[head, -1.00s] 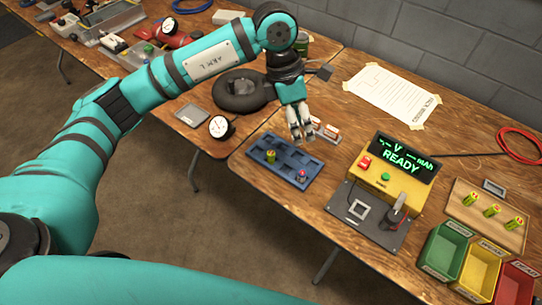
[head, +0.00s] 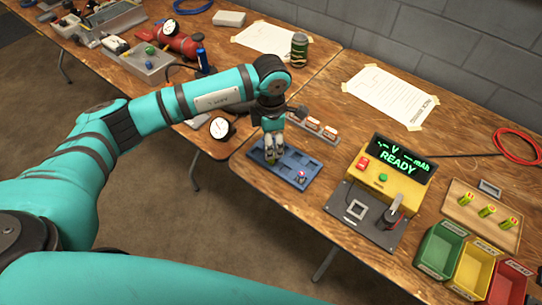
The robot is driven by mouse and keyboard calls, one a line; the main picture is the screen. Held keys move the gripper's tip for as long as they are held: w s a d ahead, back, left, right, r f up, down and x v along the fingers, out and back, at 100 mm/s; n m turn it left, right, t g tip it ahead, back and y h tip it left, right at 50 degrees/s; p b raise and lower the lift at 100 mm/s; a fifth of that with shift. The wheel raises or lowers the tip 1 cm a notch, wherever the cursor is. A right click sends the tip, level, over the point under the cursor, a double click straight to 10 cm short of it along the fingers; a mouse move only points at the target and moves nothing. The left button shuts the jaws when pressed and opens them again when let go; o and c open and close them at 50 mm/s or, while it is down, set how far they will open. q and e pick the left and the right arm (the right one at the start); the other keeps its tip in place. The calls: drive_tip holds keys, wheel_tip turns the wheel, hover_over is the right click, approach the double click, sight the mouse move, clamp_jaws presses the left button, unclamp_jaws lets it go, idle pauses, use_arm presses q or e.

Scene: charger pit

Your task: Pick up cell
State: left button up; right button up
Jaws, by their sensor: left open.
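My left gripper (head: 273,156) points down over the left part of the blue tray (head: 312,163), with its jaws open. A yellow-green cell (head: 270,158) in that part of the tray is mostly hidden between or behind the fingers; I cannot tell whether they touch it. Another small cell with a pinkish top (head: 301,175) stands in the tray's front right pocket. Several yellow-green cells (head: 487,211) stand on a wooden board at the right. My right gripper is not in view.
A yellow charger (head: 390,176) reading READY stands right of the tray, with a grey plate (head: 352,212) before it. Green (head: 440,248), yellow and red bins stand at the front right. A rack of white-and-orange items (head: 314,126) lies just behind the tray.

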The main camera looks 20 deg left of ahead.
use_arm(q)
drive_tip(key=f, duration=0.2)
drive_tip(key=f+p, duration=0.1)
drive_tip(key=f, duration=0.2)
drive_tip(key=shift+s+d, duration=0.1)
drive_tip(key=shift+s, duration=0.1)
clamp_jaws()
